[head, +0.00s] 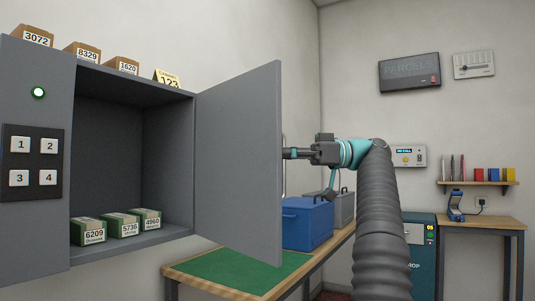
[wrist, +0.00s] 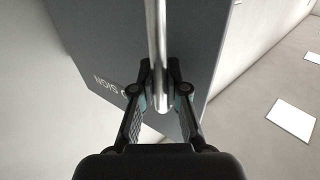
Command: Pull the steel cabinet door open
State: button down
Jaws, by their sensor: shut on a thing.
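The steel cabinet (head: 128,76) is on the left, grey, with its interior in view. Its door (head: 238,150) stands well open, swung out to the right on its hinge side. My gripper (head: 288,153) is at the far face of the door, shut on the handle. In the wrist view the handle is a bright metal bar (wrist: 156,40) running between the fingertips of my gripper (wrist: 159,88). The door's outer face (wrist: 100,45) lies behind it, with partly hidden lettering. In the head view most of the handle is hidden behind the door.
Green-and-white parcels (head: 120,225) stand inside the cabinet, and brown boxes (head: 82,53) sit on top. A keypad (head: 32,161) is on its front. A bench with a green mat (head: 225,270) and a blue case (head: 307,222) stands below and behind the door.

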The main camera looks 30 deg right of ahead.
jog(key=shift+d+f, duration=0.2)
jog(key=shift+d, duration=0.05)
jog(key=shift+d+f+g, duration=0.1)
jog(key=shift+f+g, duration=0.2)
jog(key=c, duration=1.2)
grip_release()
jog(key=shift+d, duration=0.15)
jog(key=shift+r, duration=0.1)
jog(key=shift+a+r, duration=0.1)
jog(key=shift+a, duration=0.1)
